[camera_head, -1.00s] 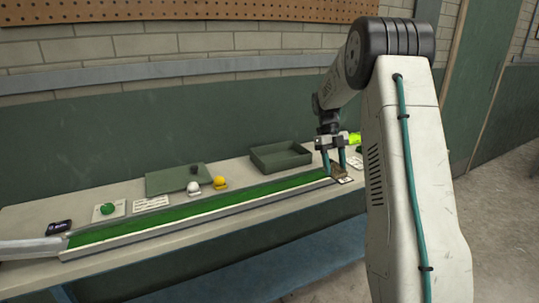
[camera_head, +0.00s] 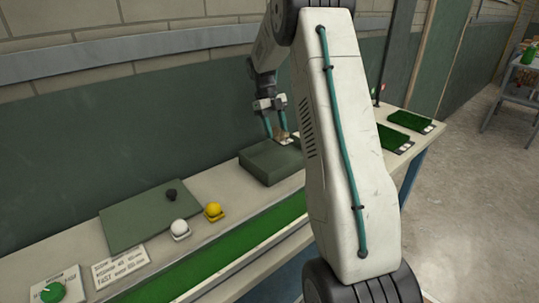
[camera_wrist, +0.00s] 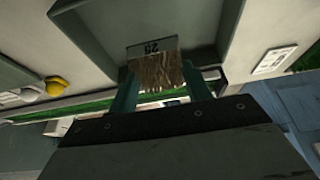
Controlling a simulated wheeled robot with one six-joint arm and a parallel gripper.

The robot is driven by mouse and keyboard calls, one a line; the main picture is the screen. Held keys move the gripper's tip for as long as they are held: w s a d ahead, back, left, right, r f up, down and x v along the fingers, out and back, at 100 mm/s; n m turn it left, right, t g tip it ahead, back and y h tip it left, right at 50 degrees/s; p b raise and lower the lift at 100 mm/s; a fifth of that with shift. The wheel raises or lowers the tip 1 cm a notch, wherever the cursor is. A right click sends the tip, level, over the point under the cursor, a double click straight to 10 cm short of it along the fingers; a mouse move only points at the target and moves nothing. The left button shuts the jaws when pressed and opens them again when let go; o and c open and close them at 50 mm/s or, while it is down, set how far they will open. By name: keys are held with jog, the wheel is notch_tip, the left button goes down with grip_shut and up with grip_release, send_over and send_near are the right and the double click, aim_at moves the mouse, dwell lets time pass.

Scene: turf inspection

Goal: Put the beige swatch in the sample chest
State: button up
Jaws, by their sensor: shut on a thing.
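My gripper (camera_head: 276,136) is shut on the beige swatch (camera_head: 284,138), a brown, fibrous piece with a white label. The wrist view shows the swatch (camera_wrist: 157,72) between the two teal fingers, its label marked with digits. The sample chest (camera_head: 262,169) is an open, dark green box on the bench. The swatch is over the chest's opening; the wrist view shows the chest's walls (camera_wrist: 88,38) around it. I cannot tell exactly how high it is above the floor of the chest.
A green board (camera_head: 143,218) with a dark knob lies left of the chest. A white ball (camera_head: 180,227) and a yellow ball (camera_head: 213,210) sit in front. A green turf strip (camera_head: 230,250) runs along the bench front. Green turf samples (camera_head: 410,120) lie at right.

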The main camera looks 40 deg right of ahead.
aim_at(279, 161)
notch_tip(279, 161, down, 10)
jog(key=shift+r, duration=0.2)
dwell(0.3)
jog(key=o, duration=0.9)
jog(key=shift+f, duration=0.1)
jog(key=shift+o, duration=0.2)
